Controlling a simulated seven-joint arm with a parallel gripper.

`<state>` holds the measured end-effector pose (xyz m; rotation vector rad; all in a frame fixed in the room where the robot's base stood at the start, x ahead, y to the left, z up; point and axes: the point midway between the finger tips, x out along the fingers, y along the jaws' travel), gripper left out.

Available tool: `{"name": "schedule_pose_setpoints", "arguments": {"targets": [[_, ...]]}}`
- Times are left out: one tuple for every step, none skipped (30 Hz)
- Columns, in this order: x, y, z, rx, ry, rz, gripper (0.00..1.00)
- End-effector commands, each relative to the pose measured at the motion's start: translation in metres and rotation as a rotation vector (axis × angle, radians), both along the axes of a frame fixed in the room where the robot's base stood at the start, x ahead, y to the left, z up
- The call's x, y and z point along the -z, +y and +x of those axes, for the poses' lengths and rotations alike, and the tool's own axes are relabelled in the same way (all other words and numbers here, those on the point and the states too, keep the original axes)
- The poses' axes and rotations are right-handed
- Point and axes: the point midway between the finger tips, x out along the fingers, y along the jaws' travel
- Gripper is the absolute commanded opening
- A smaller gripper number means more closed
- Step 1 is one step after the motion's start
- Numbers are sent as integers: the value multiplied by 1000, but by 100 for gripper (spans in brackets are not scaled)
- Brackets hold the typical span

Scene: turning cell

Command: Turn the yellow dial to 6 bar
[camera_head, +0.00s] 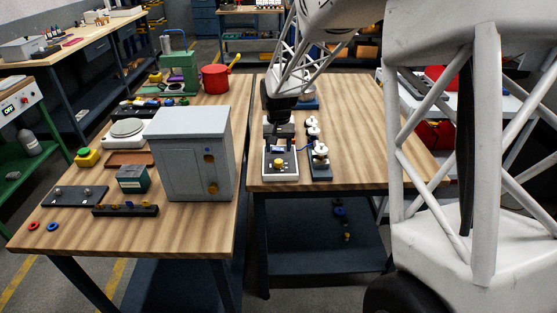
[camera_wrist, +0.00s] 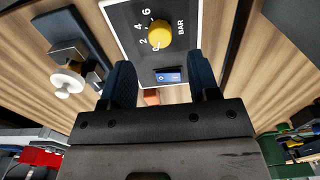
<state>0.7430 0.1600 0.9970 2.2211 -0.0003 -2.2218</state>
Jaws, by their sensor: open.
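The yellow dial (camera_wrist: 161,36) sits on a dark panel with a white rim (camera_wrist: 118,32). The panel is marked 0, 2, 4, 6 and BAR. The dial's pointer is too small to read for certain. In the head view the dial (camera_head: 278,163) is on the front part of the panel (camera_head: 268,174) on the right-hand table. My gripper (camera_wrist: 161,75) is open and empty, its two dark fingers apart. The dial shows beyond the fingertips, not between them. In the head view my gripper (camera_head: 279,140) hangs just behind and above the dial.
A blue switch (camera_wrist: 170,77) is on the panel near my fingers. A dark stand with white knobs (camera_head: 320,165) stands close to the panel's right. A grey cabinet (camera_head: 190,155) stands on the left table. The right table (camera_head: 365,150) has free room to the right.

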Motion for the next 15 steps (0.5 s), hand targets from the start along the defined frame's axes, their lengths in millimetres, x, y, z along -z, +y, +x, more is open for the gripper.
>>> {"name": "schedule_pose_setpoints", "arguments": {"targets": [[6,0,0,0,1,0,55],[10,0,0,0,2,0,55],[14,0,0,0,2,0,55],[18,0,0,0,2,0,55],[22,0,0,0,2,0,55],[27,0,0,0,1,0,55],[31,0,0,0,2,0,55],[34,0,0,0,2,0,55],[38,0,0,0,1,0,55],[41,0,0,0,1,0,55],[44,0,0,0,1,0,55],[48,0,0,0,1,0,55],[51,0,0,0,1,0,55],[53,0,0,0,2,0,55],[55,0,0,0,2,0,55]]}}
